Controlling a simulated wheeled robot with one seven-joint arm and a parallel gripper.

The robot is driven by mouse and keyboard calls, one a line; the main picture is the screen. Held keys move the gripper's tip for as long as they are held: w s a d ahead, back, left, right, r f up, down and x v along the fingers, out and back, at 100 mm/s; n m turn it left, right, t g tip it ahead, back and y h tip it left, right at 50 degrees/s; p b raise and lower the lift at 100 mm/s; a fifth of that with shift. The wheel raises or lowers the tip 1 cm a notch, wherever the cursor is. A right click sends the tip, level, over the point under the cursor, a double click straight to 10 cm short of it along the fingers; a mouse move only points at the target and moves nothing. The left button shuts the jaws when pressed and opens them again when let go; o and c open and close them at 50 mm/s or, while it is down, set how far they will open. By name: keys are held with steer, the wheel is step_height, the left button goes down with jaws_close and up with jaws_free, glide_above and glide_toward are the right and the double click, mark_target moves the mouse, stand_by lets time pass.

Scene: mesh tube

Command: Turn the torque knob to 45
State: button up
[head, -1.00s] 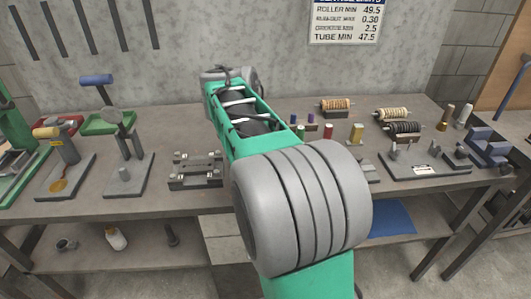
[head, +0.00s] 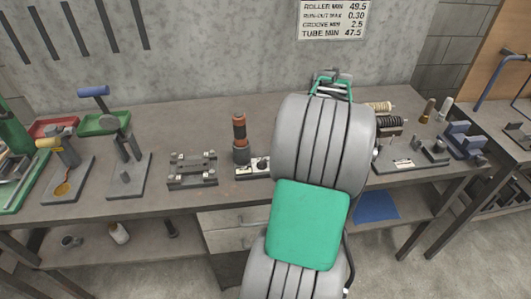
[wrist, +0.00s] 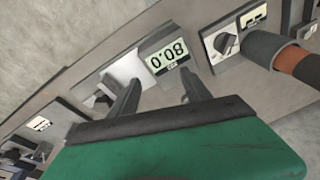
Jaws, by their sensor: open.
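In the wrist view a dark round knob (wrist: 226,44) sits on a pale plate, right of a digital display (wrist: 167,55). The display appears upside down; its digits look like 80.0 or 0.08, and I cannot tell which. Beside the knob stands a dark-and-orange cylinder (wrist: 295,62), also upright on the bench in the head view (head: 240,134). My gripper (wrist: 160,80) is open and empty. Its fingers point toward the bench just below the display, left of the knob and apart from it. The knob's setting is too small to read.
A grey fixture (head: 192,170) stands left of the cylinder. Tool stands (head: 127,160) and trays are farther left. Spools (head: 390,124) and blue blocks (head: 465,140) are on the right. Bare bench lies behind the fixture.

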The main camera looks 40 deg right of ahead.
mark_target(264, 161)
steer(key=w+a+r+n+t+y, duration=0.2)
steer(key=w+a+n, duration=0.55)
steer(key=n, duration=0.45)
steer(key=shift+n, duration=0.9)
steer(key=p+x, duration=0.1)
steer(key=x, duration=0.6)
steer(key=shift+f, duration=0.4)
jaws_close()
